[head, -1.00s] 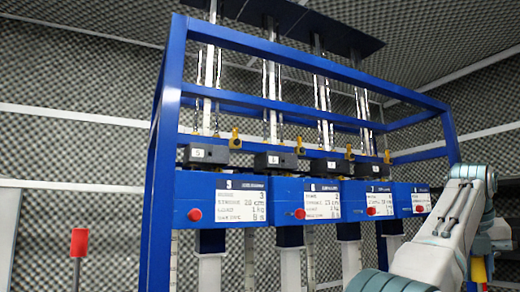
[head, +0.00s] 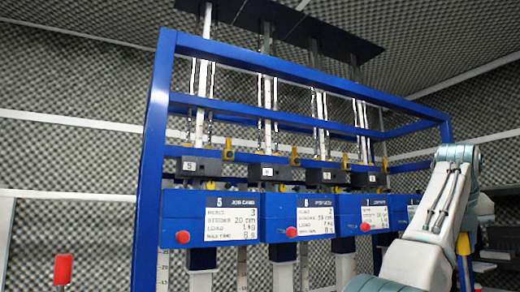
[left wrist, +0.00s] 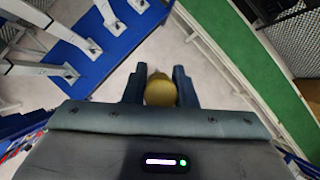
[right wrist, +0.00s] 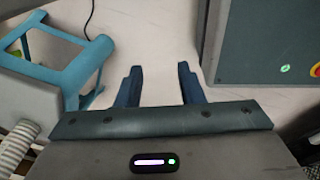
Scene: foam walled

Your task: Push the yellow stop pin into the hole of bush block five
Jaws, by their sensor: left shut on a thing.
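The yellow stop pin (left wrist: 160,92) shows its round yellow head in the left wrist view. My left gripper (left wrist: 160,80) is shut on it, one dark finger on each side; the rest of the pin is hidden. The held pin is well apart from this block. My right gripper (right wrist: 160,85) is open and empty over a pale floor.
More dark blocks (head: 265,173) stand along the row to the right, with yellow fittings (head: 228,149) between them. Red knobs (head: 182,237) stick out of the box fronts. The blue frame's front post (head: 151,175) stands left of block five.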

